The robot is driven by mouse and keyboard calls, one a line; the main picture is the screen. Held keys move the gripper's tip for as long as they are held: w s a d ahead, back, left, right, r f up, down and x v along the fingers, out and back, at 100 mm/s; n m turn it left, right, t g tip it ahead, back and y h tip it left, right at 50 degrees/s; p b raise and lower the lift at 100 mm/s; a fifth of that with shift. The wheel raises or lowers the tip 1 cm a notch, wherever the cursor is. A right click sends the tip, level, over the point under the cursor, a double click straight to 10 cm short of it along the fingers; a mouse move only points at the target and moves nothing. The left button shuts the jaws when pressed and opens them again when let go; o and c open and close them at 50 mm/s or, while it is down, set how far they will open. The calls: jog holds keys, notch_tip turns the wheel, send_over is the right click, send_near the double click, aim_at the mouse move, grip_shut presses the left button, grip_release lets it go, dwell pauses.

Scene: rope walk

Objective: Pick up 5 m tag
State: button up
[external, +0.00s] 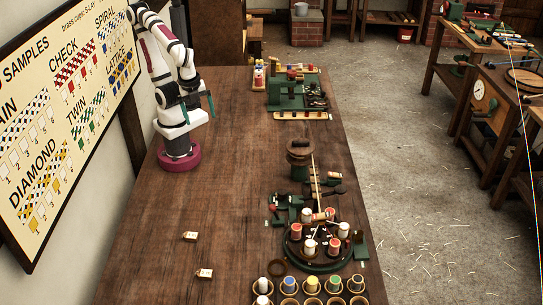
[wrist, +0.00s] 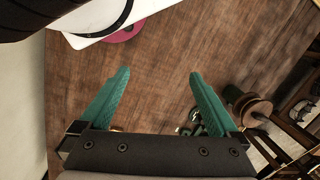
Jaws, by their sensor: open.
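Two small cream tags lie flat and apart on the bare left part of the bench, one tag (external: 190,236) a little farther back and the other tag (external: 204,274) nearer the front in the external view. Their lettering is too small to read, so I cannot tell which says 5 m. My gripper (external: 197,108) is raised above the bench near my base, far back from both tags. In the wrist view my gripper (wrist: 158,73) has its two teal fingers spread with nothing between them. Neither tag shows in the wrist view.
A green machine (external: 293,92) stands at the back of the bench (external: 225,180). A round green-rimmed carrier (external: 318,266) with bobbins stands front right, behind several coloured spools (external: 288,284). A sample board (external: 65,110) is on the left. The bench's left half is mostly clear.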

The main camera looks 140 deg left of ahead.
jog(key=w+d+f+n+g+h, duration=0.1)
jog(key=w+d+n+g+h, duration=0.15)
jog(key=w+d+n, duration=0.2)
jog(key=n+t+h, duration=0.7)
jog(key=n+h, duration=0.5)
jog(key=n, duration=1.1)
send_over(207, 271)
jog(key=s+a, duration=0.3)
jog(key=a, duration=0.4)
jog(key=s+a, duration=0.2)
jog(key=a, duration=0.6)
jog(key=shift+m, duration=0.25)
notch_tip(207, 271, down, 16)
jog(key=shift+r, duration=0.2)
jog(key=x, duration=1.5)
jog(key=shift+d, duration=0.2)
jog(key=c, duration=1.4)
